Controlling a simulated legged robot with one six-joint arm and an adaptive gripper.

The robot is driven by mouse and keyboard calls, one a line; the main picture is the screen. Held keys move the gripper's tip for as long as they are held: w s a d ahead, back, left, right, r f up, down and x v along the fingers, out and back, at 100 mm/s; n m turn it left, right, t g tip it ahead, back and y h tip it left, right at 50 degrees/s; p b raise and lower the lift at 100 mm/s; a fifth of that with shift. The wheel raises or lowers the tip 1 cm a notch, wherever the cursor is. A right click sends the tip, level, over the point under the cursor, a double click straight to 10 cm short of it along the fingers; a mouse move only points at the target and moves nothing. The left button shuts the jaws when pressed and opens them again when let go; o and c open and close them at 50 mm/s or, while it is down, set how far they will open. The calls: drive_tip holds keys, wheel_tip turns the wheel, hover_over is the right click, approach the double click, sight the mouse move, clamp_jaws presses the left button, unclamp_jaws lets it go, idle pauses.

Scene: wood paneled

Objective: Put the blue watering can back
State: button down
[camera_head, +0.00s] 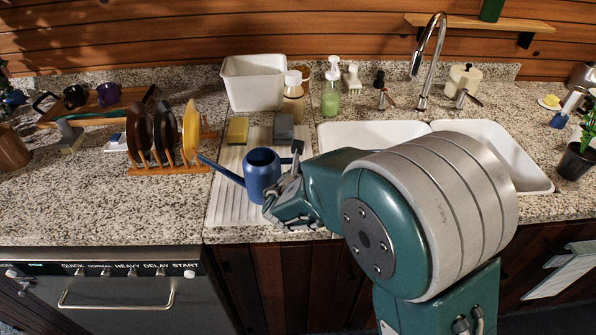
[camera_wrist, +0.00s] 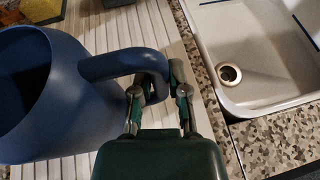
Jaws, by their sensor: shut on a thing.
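The blue watering can (camera_head: 262,170) is upright over the white ribbed drainboard (camera_head: 228,205), left of the sink. Its long spout points to the left. In the wrist view the can's body (camera_wrist: 80,100) fills the left side, and its looped handle (camera_wrist: 125,65) reaches toward my fingers. My gripper (camera_head: 285,192) is at the can's right side. In the wrist view my gripper (camera_wrist: 160,95) is shut on the handle. I cannot tell whether the can's base touches the drainboard.
A plate rack (camera_head: 165,168) stands left of the drainboard. A yellow sponge (camera_head: 237,130), a grey block (camera_head: 284,128), a white tub (camera_head: 253,85) and bottles stand behind. The double sink (camera_head: 375,133) and faucet (camera_head: 428,55) are right. A potted plant (camera_head: 577,160) stands far right.

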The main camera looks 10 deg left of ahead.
drive_tip(key=c, duration=0.6)
unclamp_jaws()
drive_tip(key=shift+c, duration=0.2)
drive_tip(key=shift+s+r, duration=0.25)
drive_tip(key=shift+s, duration=0.1)
drive_tip(key=v, duration=1.1)
drive_tip(key=shift+s+d, duration=0.1)
drive_tip(key=shift+s, duration=0.05)
